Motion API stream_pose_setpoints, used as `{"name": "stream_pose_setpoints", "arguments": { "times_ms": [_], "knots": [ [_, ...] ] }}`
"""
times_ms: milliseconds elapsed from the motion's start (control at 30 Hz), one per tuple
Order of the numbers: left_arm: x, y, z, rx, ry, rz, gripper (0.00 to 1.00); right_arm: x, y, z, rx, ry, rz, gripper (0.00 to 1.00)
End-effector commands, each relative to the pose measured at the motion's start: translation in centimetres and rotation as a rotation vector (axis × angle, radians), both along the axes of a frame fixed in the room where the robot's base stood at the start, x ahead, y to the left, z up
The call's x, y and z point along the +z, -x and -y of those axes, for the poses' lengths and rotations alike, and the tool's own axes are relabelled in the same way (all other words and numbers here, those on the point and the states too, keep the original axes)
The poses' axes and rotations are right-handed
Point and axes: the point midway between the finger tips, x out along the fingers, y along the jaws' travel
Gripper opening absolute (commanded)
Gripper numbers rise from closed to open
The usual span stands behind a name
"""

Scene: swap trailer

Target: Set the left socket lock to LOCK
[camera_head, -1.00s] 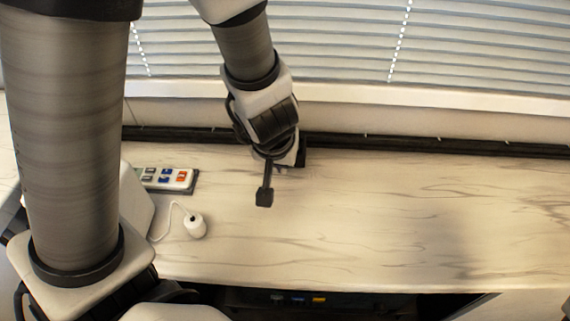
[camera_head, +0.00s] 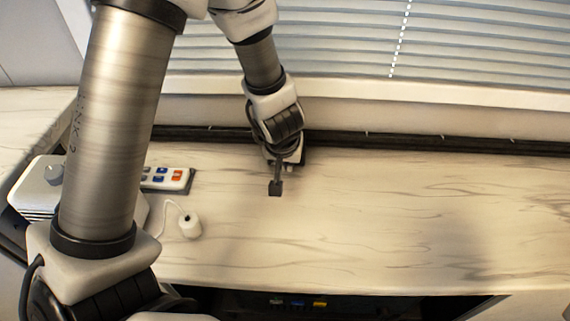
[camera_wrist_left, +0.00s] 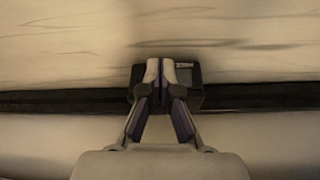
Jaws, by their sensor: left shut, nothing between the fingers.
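My left gripper (camera_head: 288,168) is over the back of the counter, close to the wall. It also shows in the left wrist view (camera_wrist_left: 155,73), where its fingers are together with nothing between them. A small dark box (camera_wrist_left: 193,74), which looks like the left socket, sits at the black rail right behind the fingertips. A small pale label on it is too blurred to read. In the head view only a dark edge of the box (camera_head: 303,152) shows beside my gripper. The lock and its setting are hidden, and I cannot tell whether the fingers touch it. My right gripper is out of view.
A panel with coloured buttons (camera_head: 168,179) lies on the counter at the left. A white cylinder on a cord (camera_head: 190,226) lies in front of it. The black rail (camera_head: 420,144) runs along the back below the blinds. The counter to the right (camera_head: 420,215) is clear.

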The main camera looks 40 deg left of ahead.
Motion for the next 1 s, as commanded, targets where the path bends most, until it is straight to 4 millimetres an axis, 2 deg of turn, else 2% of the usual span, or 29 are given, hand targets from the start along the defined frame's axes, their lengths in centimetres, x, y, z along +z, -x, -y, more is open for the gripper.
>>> {"name": "stream_pose_setpoints", "arguments": {
  "times_ms": [200,333,400,1000],
  "knots": [
    [0.1,0.0,0.0,0.004,0.0,0.0,0.0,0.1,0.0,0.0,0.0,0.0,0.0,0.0],
    [0.7,-0.5,-0.1,0.062,-0.002,-0.003,0.0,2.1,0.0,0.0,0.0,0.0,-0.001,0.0],
    [0.0,-0.5,-0.1,0.058,0.0,0.0,0.0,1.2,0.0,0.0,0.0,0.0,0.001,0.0],
    [0.0,0.8,-1.1,0.058,0.001,-0.001,0.0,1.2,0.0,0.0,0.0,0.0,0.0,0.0]
  ]
}}
